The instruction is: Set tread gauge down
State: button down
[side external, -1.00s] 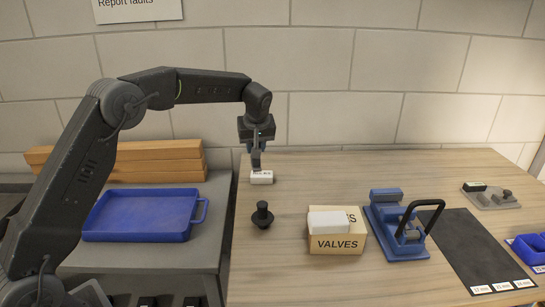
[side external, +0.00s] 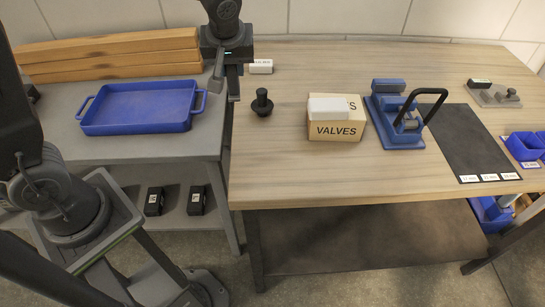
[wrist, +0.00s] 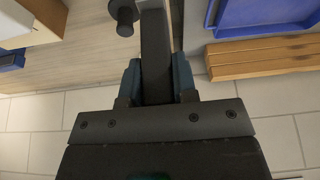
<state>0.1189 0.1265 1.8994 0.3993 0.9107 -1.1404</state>
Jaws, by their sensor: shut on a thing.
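My gripper (side external: 226,68) is at the left edge of the wooden table, by the gap beside the grey bench. In the wrist view, my gripper (wrist: 157,82) is shut on a long dark grey bar, which I take to be the tread gauge (wrist: 155,40). The bar points away from the jaws, and the jaws hide its near part. In the side view the tread gauge (side external: 233,84) hangs down below the jaws. I cannot tell its exact height or whether its tip touches anything.
A blue tray (side external: 137,126) sits on the grey bench (side external: 75,147), left of my gripper, with timber beams (side external: 110,62) behind. On the wooden table (side external: 330,185) are a white labelled block (side external: 261,66), a black knob (side external: 262,102), a VALVES box (side external: 337,131) and a blue clamp fixture (side external: 398,126).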

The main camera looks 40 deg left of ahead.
jog(key=shift+s+d+f, duration=0.1)
jog(key=shift+s+d, duration=0.15)
jog(key=shift+s, duration=0.35)
jog(key=shift+s+d+f, duration=0.1)
jog(key=shift+s+d, duration=0.15)
jog(key=shift+s, duration=0.35)
jog(key=shift+w+d+f, duration=0.2)
jog(key=shift+d+f, duration=1.65)
jog(key=shift+d, duration=0.05)
jog(key=shift+w+d+f, duration=0.25)
jog(key=shift+d+f, duration=1.6)
jog(key=shift+d, duration=0.1)
jog(key=shift+w+d+f, duration=0.2)
jog(key=shift+d+f, duration=1.65)
jog(key=shift+d, duration=0.05)
jog(key=shift+f, duration=0.1)
jog(key=shift+f, duration=0.1)
jog(key=c, duration=0.9)
grip_release()
jog(key=v, duration=1.2)
jog(key=shift+r, duration=0.3)
